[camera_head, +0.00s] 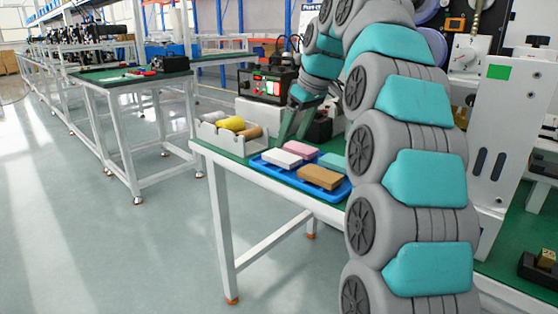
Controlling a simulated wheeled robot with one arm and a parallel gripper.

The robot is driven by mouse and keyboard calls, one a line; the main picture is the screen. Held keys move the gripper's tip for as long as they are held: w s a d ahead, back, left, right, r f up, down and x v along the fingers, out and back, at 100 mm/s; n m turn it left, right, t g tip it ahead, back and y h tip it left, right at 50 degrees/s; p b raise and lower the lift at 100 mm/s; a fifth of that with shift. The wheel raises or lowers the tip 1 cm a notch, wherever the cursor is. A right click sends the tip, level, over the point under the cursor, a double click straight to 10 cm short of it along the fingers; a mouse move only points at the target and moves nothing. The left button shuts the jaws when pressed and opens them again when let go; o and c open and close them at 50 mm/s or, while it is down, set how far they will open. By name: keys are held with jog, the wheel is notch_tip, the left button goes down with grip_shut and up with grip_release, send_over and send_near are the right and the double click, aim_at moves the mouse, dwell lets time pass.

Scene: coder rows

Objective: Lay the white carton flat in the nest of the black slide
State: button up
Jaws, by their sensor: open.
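The white carton (282,159) lies flat on the left part of a blue tray (340,192), beside a pink, a brown and a teal carton. My gripper (290,136) is above the tray's back edge, just behind and above the white carton, pointing down. Its fingers are open and seen nearly edge-on, and no carton shows between them. A black block (538,268) with a small brass piece sits at the right edge of the picture. I cannot tell whether it belongs to the black slide, and no nest is clearly visible.
A pale bin (222,140) with yellow and tan rolls stands left of the tray. A black control box (266,86) stands behind. My arm hides much of the table's right part. A tall white panel (505,130) stands at the right. The aisle floor at left is clear.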

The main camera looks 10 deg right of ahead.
aim_at(282, 155)
jog(key=shift+x, duration=2.7)
jog(key=shift+a+r, duration=0.1)
jog(key=c, duration=1.1)
jog(key=shift+r, duration=0.15)
jog(key=shift+r, duration=1.55)
jog(key=shift+s+r, duration=0.2)
jog(key=shift+s, duration=1.2)
jog(key=s+r+b, duration=0.1)
jog(key=s, duration=1.2)
jog(key=shift+b, duration=0.3)
